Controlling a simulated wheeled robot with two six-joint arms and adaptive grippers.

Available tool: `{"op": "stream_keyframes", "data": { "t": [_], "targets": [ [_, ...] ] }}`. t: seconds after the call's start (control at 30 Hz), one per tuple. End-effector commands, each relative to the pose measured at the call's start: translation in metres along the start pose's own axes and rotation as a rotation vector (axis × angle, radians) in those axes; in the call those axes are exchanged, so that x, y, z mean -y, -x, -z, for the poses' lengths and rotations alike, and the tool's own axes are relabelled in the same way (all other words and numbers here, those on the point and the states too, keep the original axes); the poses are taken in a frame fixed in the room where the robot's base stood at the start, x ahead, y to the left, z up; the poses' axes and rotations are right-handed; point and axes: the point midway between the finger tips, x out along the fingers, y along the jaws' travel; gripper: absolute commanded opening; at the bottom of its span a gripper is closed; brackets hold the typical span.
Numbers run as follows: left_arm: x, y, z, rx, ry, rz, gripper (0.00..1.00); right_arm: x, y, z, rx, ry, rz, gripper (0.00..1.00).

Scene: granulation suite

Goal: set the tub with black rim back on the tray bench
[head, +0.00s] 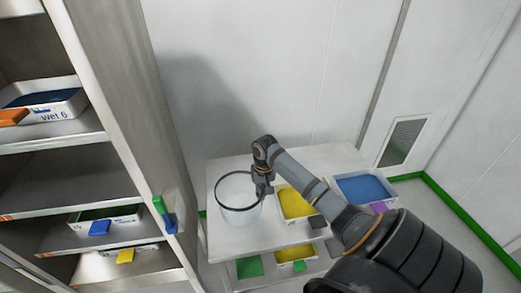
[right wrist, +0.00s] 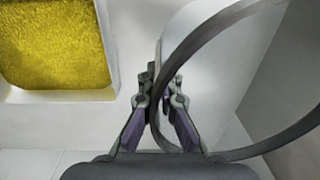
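The white tub with a black rim (head: 238,208) is upright at the left end of the white tray bench (head: 222,242). Its base looks to be on or just above the bench top; I cannot tell which. My right gripper (head: 264,188) reaches down at the tub's right side. In the right wrist view, the fingers of my right gripper (right wrist: 158,90) close on both sides of the tub's wall at the dark rim (right wrist: 190,50). My left gripper is not in view.
A tray of yellow material (head: 294,203) and a tray of blue material (head: 362,188) stand on the bench to the right of the tub. A shelf rack (head: 125,110) rises close on the left. More trays sit on the bench's lower shelf.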

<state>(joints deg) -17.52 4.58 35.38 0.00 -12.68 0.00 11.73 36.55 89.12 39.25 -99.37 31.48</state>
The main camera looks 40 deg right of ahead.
Motion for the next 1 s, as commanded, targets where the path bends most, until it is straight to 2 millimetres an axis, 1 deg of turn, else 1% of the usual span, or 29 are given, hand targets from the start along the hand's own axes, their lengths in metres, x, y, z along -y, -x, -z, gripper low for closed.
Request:
{"op": "stream_keyframes", "data": {
  "t": [0.07, 0.1, 0.2, 0.3, 0.6, 0.67, 0.8, 0.83, 1.0],
  "targets": [
    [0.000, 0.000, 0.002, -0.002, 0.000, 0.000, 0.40, 0.002, -0.005, 0.004, 0.002, -0.001, 0.003, 0.00],
    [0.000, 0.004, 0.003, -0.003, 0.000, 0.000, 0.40, 0.003, -0.011, 0.004, 0.004, -0.001, 0.002, 0.00],
    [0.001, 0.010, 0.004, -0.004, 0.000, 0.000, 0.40, 0.001, -0.026, 0.003, 0.005, 0.000, 0.001, 0.00],
    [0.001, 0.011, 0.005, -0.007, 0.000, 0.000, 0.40, 0.000, -0.035, 0.004, 0.001, 0.001, -0.001, 0.00],
    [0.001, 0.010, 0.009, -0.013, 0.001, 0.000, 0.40, 0.000, -0.038, 0.004, 0.000, 0.001, 0.000, 0.00],
    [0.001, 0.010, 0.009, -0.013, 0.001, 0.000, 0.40, -0.001, -0.039, 0.004, 0.000, 0.001, 0.000, 0.07],
    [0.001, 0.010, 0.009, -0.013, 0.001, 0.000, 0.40, -0.001, -0.039, 0.004, 0.000, 0.001, 0.000, 0.26],
    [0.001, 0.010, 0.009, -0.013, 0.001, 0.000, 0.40, -0.001, -0.039, 0.004, 0.000, 0.001, 0.000, 0.28],
    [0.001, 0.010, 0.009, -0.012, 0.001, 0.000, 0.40, -0.001, -0.039, 0.004, 0.000, 0.001, 0.000, 0.28]
  ]
}}
